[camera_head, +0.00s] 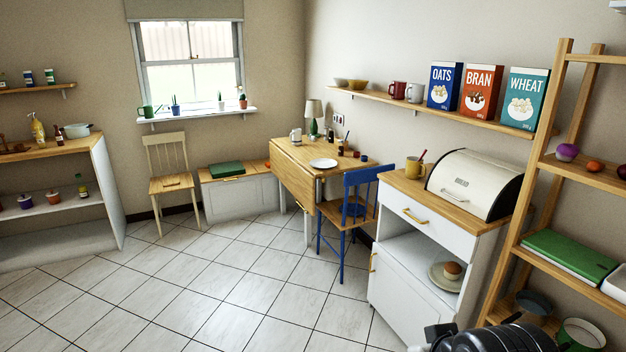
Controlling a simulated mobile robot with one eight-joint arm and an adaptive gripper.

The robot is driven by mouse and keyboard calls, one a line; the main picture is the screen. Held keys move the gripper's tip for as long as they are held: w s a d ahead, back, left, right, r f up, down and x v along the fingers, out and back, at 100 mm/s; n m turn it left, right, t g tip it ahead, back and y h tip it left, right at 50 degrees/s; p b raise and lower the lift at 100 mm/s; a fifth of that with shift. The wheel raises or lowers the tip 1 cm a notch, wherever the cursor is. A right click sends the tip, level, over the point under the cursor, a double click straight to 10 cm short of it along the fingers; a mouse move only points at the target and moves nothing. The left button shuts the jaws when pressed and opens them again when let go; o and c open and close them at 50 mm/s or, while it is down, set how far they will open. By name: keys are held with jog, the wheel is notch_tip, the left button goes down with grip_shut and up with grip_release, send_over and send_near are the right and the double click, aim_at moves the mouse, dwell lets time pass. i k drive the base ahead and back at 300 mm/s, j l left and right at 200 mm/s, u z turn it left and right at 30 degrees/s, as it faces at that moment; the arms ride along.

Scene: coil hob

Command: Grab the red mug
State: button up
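The red mug (398,90) stands upright on the long wooden wall shelf (455,115) on the right wall. A white mug (415,93) is close to its right, and a yellow bowl (358,83) is to its left. A dark part of my own arm shows at the bottom edge, right of centre, far below the shelf. My gripper's fingers are not visible.
Below the shelf stand a white cabinet (410,268) with a bread bin (478,184) and a yellow mug (414,168). A blue chair (355,208) and a drop-leaf table (293,165) are left of it. A wooden rack (541,170) stands at right. The tiled floor (220,290) is clear.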

aim_at(398, 87)
jog(key=i, duration=2.3)
